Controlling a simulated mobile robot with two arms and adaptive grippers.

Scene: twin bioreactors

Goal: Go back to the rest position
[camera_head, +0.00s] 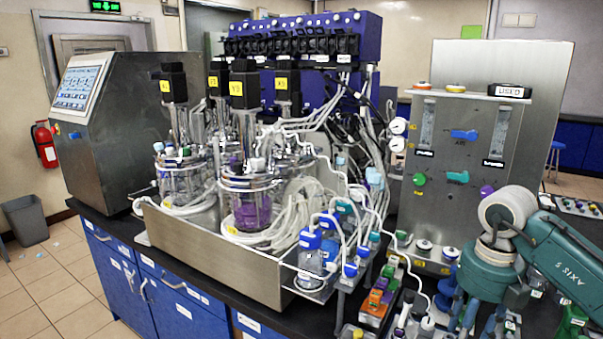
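My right arm, teal with a pale grey joint, comes in from the right edge over the bench's right end. Its wrist points down, and what looks like my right gripper (467,312) is below it at the bottom edge, among blue and teal parts. Its fingers are not clear enough to show whether they are open or shut, or whether anything is between them. My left gripper and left arm are not in view. The twin bioreactors, with glass vessels (250,208) and black motors, stand in a steel tray (210,255) on the bench, left of my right arm.
A steel gas panel (457,130) with knobs and gauges stands just behind my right arm. Blue-capped bottles (311,245) and a coloured rack (378,295) are left of my wrist. A control console (125,130) stands at left. The tiled floor (50,285) is mostly open.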

